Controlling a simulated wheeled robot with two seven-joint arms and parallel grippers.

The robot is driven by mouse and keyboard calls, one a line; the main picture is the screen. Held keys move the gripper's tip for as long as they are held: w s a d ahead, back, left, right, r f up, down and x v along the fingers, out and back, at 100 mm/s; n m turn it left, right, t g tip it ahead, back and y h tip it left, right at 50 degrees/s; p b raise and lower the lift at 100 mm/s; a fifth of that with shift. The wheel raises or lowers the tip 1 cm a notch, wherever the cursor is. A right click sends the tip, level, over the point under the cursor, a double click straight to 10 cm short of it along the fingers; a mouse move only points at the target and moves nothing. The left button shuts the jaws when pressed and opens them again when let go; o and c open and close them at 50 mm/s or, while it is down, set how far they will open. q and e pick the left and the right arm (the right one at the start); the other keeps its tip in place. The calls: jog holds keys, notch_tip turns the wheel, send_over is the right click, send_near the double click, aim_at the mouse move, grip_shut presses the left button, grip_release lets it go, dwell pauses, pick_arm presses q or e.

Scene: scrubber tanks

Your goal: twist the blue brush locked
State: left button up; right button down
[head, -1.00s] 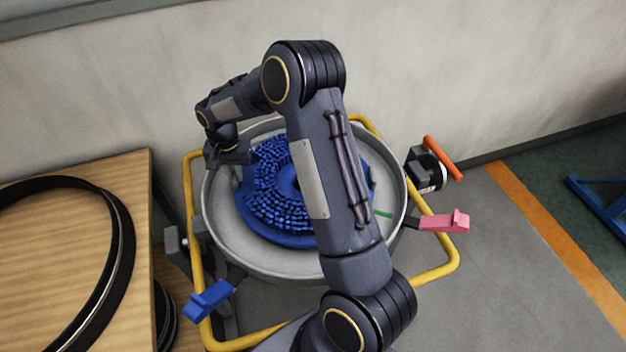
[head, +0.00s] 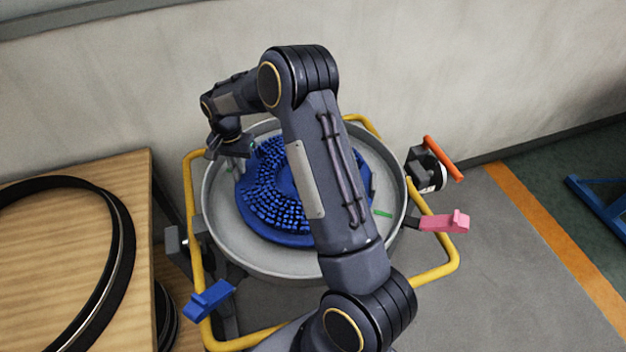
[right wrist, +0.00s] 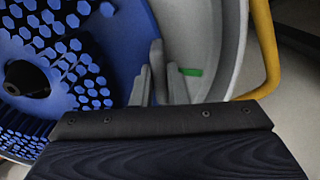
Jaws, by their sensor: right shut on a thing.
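The blue brush (head: 275,206), a round disc with blue bristles and a smooth sector, lies face up in the round grey tank (head: 222,235). My right forearm covers its right part. My right gripper (head: 238,164) reaches over to the tank's far left side, at the brush's outer edge. In the right wrist view, its grey fingers (right wrist: 160,82) are closed at the rim of the brush (right wrist: 75,60); the exact contact is partly hidden. The brush's dark centre hole shows there too. A green mark (head: 382,213) is on the tank floor at right, and another (right wrist: 190,72) is near the fingers. My left gripper is out of view.
A yellow tube frame (head: 190,190) surrounds the tank. A blue handle (head: 209,300), a pink handle (head: 445,222) and an orange handle (head: 443,158) stick out around it. A wooden table (head: 60,270) with a black ring (head: 125,250) stands at left. The wall is close behind.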

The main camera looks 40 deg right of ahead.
jog(key=shift+d, duration=0.2)
jog(key=shift+w+d+m, duration=0.55)
jog(key=shift+d+m, duration=0.15)
jog(key=shift+d, duration=0.05)
jog(key=c, duration=1.4)
grip_release()
jog(key=shift+d, duration=0.1)
jog(key=shift+o, duration=0.2)
jog(key=shift+w+f, duration=0.1)
notch_tip(320, 180, up, 7)
jog(key=shift+r+b, duration=0.2)
jog(key=shift+b, duration=0.15)
jog(key=shift+r, duration=0.3)
